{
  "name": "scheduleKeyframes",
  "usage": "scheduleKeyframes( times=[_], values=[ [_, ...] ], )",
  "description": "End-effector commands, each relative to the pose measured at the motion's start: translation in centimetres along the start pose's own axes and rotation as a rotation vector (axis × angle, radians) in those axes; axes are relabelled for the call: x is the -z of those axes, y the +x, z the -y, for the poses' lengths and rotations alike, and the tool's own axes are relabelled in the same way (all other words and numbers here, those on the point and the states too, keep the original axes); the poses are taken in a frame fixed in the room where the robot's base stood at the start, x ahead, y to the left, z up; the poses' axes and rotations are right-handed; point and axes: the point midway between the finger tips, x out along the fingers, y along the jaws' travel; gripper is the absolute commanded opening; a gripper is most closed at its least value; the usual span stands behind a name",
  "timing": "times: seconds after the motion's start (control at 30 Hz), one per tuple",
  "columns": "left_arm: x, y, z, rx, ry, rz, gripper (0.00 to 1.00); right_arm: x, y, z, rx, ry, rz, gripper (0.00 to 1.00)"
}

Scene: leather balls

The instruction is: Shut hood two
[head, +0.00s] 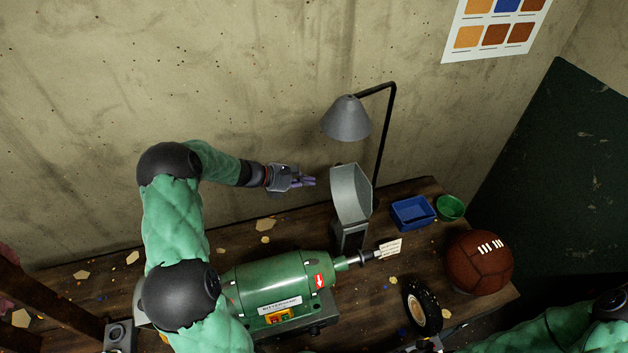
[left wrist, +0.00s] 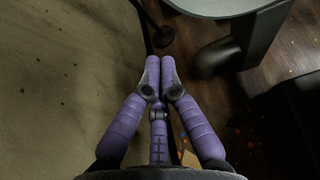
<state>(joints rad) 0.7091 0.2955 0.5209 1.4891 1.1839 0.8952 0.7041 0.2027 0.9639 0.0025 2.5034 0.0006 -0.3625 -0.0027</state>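A grey metal hood (head: 350,195) stands upright on a dark bracket behind the right-hand spindle of the green polishing motor (head: 275,285). Its open side faces forward and it appears raised clear of the spindle (head: 358,258). I cannot read a number on it. In the left wrist view, the grey rounded part at the top right (left wrist: 225,8) seems to be this hood. My left gripper (head: 312,181) is just left of the hood, apart from it. Its purple fingers (left wrist: 160,65) meet at the tips with nothing between them. My right gripper is not clearly seen.
A desk lamp (head: 347,118) stands behind the hood. Blue (head: 412,213) and green (head: 450,207) trays, a brown leather ball (head: 479,262) and a black wheel (head: 424,306) are to the right. A tag (head: 388,249) sits by the spindle tip. The concrete wall is close behind my left arm.

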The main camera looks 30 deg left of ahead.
Motion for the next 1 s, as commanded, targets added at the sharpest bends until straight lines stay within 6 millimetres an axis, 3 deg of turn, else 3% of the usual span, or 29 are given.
scheduleKeyframes(
  times=[0.47, 0.7, 1.0],
  values=[
    [0.0, 8.8, 0.1, 0.004, 0.001, -0.001, 0.00, 0.0, -0.5, 0.2, 0.000, 0.000, 0.000, 0.53],
    [-3.1, 7.3, 0.0, 0.000, 0.001, -0.001, 0.00, 0.0, -1.4, 0.5, 0.000, 0.000, 0.000, 0.53],
    [-3.8, 7.1, 0.0, 0.000, 0.001, -0.001, 0.00, -0.1, -1.5, 0.6, 0.000, 0.000, 0.000, 0.53]
  ],
)
